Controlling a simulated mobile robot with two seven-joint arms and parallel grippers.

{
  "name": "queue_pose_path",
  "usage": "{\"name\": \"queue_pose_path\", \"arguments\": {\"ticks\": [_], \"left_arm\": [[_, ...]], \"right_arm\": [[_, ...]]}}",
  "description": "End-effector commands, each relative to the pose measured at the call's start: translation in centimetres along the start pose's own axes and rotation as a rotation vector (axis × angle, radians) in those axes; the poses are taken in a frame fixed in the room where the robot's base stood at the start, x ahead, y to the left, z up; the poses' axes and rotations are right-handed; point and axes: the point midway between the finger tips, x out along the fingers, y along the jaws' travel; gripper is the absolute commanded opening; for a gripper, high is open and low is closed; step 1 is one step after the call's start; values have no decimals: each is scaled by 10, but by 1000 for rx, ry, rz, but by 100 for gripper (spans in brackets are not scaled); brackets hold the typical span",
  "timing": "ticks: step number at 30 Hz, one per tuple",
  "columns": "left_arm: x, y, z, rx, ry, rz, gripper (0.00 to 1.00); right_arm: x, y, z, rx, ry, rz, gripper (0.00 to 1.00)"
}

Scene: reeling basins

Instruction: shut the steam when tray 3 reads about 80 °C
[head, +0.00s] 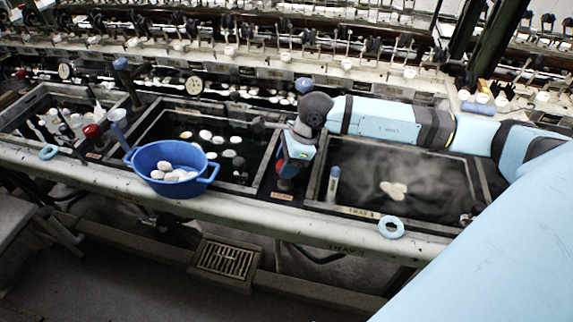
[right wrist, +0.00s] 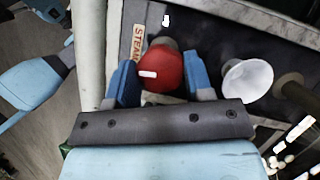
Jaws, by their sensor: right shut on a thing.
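My right gripper (head: 293,150) reaches down at the left side of tray 3 (head: 440,229). In the right wrist view its two blue fingers (right wrist: 162,82) are shut on the red steam knob (right wrist: 163,67), beside a label reading STEAM (right wrist: 138,42). Tray 3 holds dark water with a few pale cocoons (head: 393,190) afloat, and vapour hangs over it. A blue-and-white thermometer (head: 333,185) stands at its left inner side; its reading is too small to make out. My left gripper is not in view.
A blue basin (head: 154,186) of cocoons sits on the front ledge before the middle tray (head: 140,128). Another red knob (head: 91,131) is farther left. A white cup (right wrist: 247,80) is close to the gripper's right finger.

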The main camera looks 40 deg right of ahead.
Motion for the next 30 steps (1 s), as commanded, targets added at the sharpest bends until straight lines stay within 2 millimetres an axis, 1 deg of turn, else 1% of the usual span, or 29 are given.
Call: {"name": "queue_pose_path", "arguments": {"ticks": [3,10,25,26,27,28,29,30], "left_arm": [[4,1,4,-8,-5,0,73],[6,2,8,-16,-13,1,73],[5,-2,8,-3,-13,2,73],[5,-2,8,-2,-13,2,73],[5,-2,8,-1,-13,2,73],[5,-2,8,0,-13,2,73],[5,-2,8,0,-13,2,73],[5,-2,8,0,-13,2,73]], "right_arm": [[1,0,-1,56,0,-25,24],[0,0,0,122,0,-52,24],[-1,0,0,141,0,-59,24],[-1,0,0,141,0,-59,52],[-1,0,0,141,0,-59,61],[-1,0,0,140,0,-59,68],[-1,0,0,140,0,-59,73],[-1,0,0,140,0,-59,73]]}}
